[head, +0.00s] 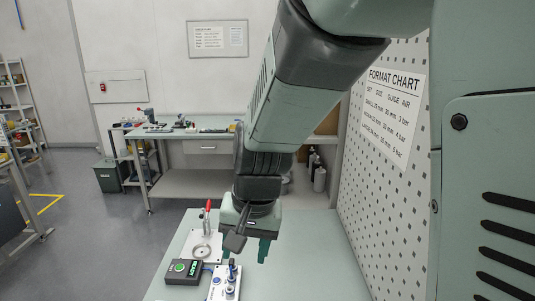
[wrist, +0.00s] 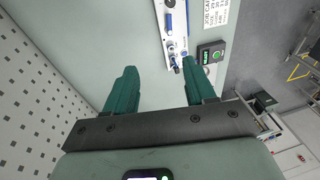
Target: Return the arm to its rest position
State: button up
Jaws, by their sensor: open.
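My gripper (head: 248,248) hangs above the green work table (head: 318,262) in the head view. In the wrist view its two green fingers (wrist: 160,90) are spread apart with nothing between them. The gripper is open and empty. My arm reaches down from the upper right of the head view. In that view the gripper is at the right of the bench fixtures and partly in front of them.
A white fixture plate with blue-topped parts (head: 226,284), a dark control box with a green button (head: 184,271) and a red-handled clamp (head: 206,228) stand on the table. A perforated panel (head: 385,210) rises along the right. The table's right part is clear.

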jog(key=s+d+r+t+h, duration=0.2)
jog(key=s+d+r+t, duration=0.2)
jog(key=s+d+r, duration=0.9)
jog(key=shift+s+d+r+n, duration=0.3)
jog(key=shift+d+r, duration=0.15)
jog(key=shift+d, duration=0.7)
